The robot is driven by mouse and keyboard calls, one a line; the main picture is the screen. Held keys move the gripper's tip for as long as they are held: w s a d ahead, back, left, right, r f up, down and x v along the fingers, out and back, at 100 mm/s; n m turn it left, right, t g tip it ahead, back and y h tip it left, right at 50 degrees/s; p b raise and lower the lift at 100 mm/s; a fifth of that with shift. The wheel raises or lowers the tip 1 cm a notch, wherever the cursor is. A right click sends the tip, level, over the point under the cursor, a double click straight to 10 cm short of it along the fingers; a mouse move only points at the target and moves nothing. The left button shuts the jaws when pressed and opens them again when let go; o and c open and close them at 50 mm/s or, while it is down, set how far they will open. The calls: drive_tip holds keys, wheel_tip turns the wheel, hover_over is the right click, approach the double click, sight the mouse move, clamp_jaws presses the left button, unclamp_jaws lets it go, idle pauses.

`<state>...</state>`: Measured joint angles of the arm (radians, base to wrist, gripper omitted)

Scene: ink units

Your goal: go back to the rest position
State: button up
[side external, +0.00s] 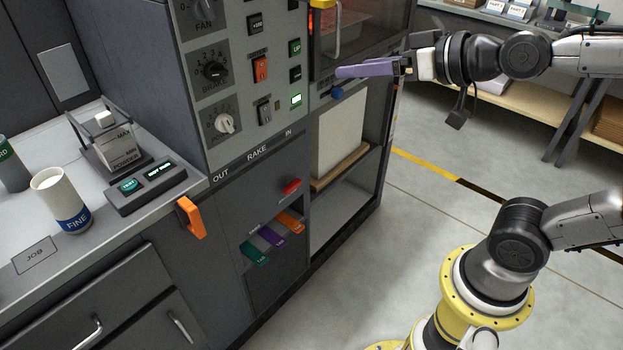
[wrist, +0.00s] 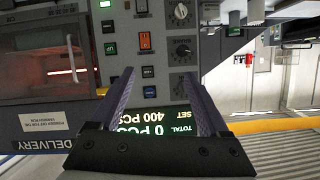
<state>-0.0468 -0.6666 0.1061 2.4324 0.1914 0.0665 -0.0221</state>
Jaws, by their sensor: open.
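My gripper (side external: 372,70) is at the upper middle of the side external view, in front of the machine's upper right part. Its long purple fingers point left toward the control panel (side external: 240,80). In the wrist view my gripper (wrist: 158,95) shows two dark purple fingers spread apart, with nothing between them. Past the fingers is a display (wrist: 155,130) with an upside-down counter reading, and above it are switches and knobs. I cannot tell from these views whether a fingertip touches the panel.
A worktop at the left holds a white FINE cup (side external: 62,200), a scale (side external: 145,185) and a powder box (side external: 105,140). An orange handle (side external: 190,217) juts from the worktop edge. Coloured levers (side external: 270,235) stick out low on the machine.

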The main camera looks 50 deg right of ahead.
drive_tip(key=s+d+f+n+g, duration=0.1)
drive_tip(key=s+f+g, duration=0.7)
drive_tip(key=s, duration=0.6)
wheel_tip(320, 180, down, 3)
drive_tip(key=shift+d+r+h, duration=0.1)
drive_tip(key=shift+d+h, duration=0.25)
drive_tip(key=shift+h, duration=0.05)
